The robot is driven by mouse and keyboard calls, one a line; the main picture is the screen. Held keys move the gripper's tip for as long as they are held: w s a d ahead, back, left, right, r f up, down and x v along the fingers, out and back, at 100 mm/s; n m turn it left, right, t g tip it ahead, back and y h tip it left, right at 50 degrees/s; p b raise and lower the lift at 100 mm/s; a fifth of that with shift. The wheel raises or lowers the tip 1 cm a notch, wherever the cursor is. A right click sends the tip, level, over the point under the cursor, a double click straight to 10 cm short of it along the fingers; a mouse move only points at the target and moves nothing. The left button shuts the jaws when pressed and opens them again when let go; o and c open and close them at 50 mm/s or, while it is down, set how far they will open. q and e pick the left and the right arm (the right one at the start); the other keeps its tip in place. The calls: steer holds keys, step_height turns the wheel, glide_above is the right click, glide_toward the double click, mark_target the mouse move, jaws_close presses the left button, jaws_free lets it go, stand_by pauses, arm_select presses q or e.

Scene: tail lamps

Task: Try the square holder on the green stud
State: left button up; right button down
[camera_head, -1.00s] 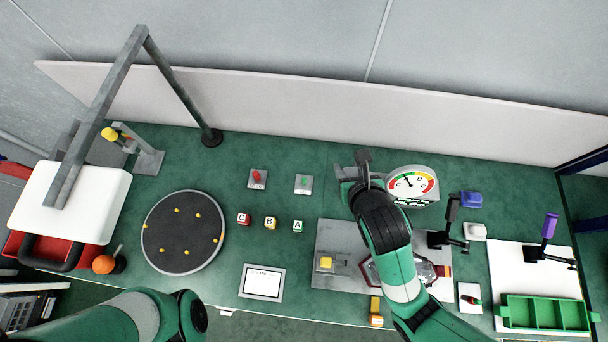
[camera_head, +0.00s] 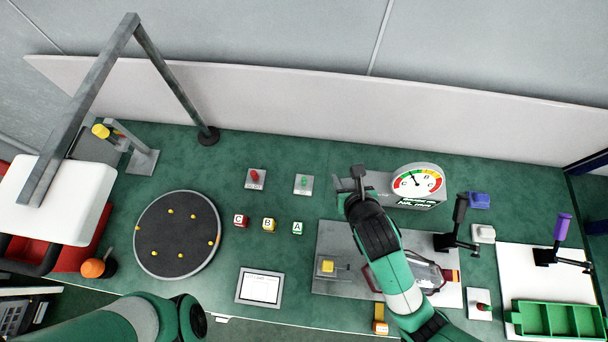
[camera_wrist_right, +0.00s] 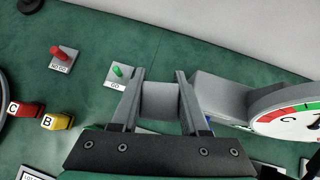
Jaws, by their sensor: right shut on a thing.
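The green stud (camera_head: 303,182) stands upright on a small grey plate just right of the picture's middle, and nothing is on it. It also shows left of the fingers in the right wrist view (camera_wrist_right: 118,71), on a plate marked GO. My right gripper (camera_head: 357,173) is right of the stud, by the left end of the gauge body. In the wrist view its fingers (camera_wrist_right: 160,90) are shut on a plain grey block, apparently the square holder (camera_wrist_right: 160,101). Its underside is hidden.
A red stud (camera_head: 255,176) on a like plate stands left of the green one. The dial gauge (camera_head: 418,182) is close on the right of my right gripper. Lettered cubes (camera_head: 268,225) lie nearer the front. The bench between the green stud and my right gripper is clear.

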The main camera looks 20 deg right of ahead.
step_height(320, 180, down, 7)
steer(key=b, duration=0.3)
steer(key=shift+f, duration=0.2)
